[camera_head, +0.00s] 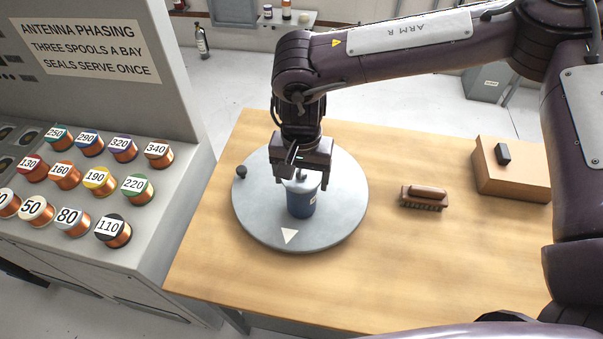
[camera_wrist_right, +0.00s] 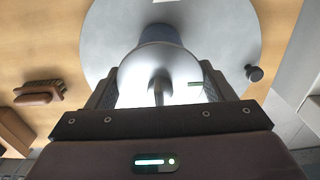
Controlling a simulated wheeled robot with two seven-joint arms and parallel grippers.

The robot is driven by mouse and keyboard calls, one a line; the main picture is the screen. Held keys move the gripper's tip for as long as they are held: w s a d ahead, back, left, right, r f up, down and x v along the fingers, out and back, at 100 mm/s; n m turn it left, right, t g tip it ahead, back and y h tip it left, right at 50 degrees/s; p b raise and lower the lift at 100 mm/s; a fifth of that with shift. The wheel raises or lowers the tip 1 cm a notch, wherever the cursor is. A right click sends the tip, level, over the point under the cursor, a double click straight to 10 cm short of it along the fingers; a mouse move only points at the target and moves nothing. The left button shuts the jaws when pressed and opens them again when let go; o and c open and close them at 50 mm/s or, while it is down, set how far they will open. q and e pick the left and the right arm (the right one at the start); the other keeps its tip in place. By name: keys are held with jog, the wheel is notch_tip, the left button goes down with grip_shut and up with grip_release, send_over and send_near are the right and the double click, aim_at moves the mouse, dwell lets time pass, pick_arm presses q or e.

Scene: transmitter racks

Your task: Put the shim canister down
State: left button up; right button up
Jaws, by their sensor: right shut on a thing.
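The shim canister (camera_head: 301,200) is a blue cylinder with a pale top. It is upright over the grey round turntable (camera_head: 345,205), near its middle. My right gripper (camera_head: 300,184) comes down from above and is shut on the canister. In the right wrist view the canister's pale domed lid (camera_wrist_right: 160,76) with a thin stem sits between the two fingers (camera_wrist_right: 158,92). I cannot tell for sure whether its base touches the turntable. My left gripper is not in view.
The turntable has a dark knob (camera_head: 240,172) and a white triangle mark. A brown brush (camera_head: 424,195) and a cardboard box (camera_head: 512,172) with a small black block lie to the right on the wooden table (camera_head: 400,270). A console with several numbered spools (camera_head: 90,185) stands left.

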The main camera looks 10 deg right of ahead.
jog(key=shift+f, duration=0.15)
jog(key=o, duration=1.6)
jog(key=shift+o, duration=0.2)
notch_tip(320, 180, up, 12)
jog(key=shift+r+b, duration=0.25)
jog(key=shift+b, duration=0.3)
jog(key=shift+s+f, duration=0.1)
